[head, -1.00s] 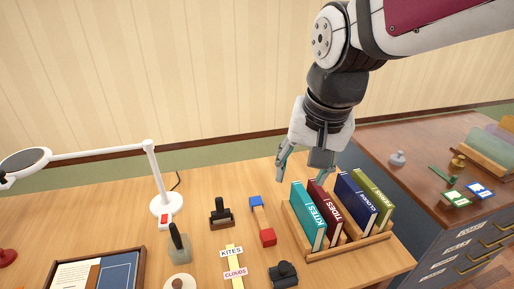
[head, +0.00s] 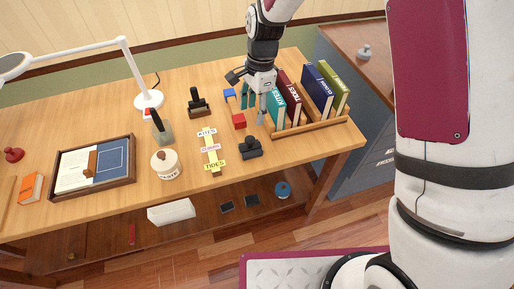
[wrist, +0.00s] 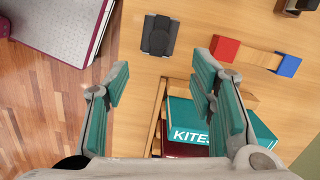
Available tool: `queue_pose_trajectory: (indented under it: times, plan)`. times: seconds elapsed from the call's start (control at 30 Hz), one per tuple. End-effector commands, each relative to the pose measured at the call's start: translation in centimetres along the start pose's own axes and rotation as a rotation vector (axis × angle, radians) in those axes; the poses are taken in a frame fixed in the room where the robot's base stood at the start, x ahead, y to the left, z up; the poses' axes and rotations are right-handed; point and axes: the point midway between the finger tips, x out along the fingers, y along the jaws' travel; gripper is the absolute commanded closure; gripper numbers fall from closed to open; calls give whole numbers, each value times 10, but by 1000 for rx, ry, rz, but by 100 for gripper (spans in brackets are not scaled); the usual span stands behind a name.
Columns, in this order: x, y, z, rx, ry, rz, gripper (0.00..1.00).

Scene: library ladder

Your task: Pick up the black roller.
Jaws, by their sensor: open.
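A small black object with a rounded top (head: 250,148) lies near the table's front edge, left of the book rack. It also shows at the top middle of the wrist view (wrist: 159,36). A second black piece, with an upright handle and brown base (head: 198,104), stands farther back and left; its edge shows in the wrist view's top right corner (wrist: 298,6). I cannot tell for sure which is the roller. My gripper (head: 254,101) is open and empty above the table, beside the teal KITES book; it also shows in the wrist view (wrist: 162,80). It is apart from both black pieces.
The wooden rack (head: 312,127) holds upright books close to my gripper's right. A red and blue block piece (head: 239,120) lies just left of it. Yellow label strip (head: 211,150), white jar (head: 165,164), tray (head: 133,172) and lamp (head: 148,98) stand farther left.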

Motion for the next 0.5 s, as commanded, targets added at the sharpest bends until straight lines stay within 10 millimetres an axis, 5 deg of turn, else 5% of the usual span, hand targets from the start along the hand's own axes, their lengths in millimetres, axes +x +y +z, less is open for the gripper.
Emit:
queue_pose_trajectory:
  times: [0.5]
  plan:
    - [78, 1, 0, -1, 0, 2, 49]
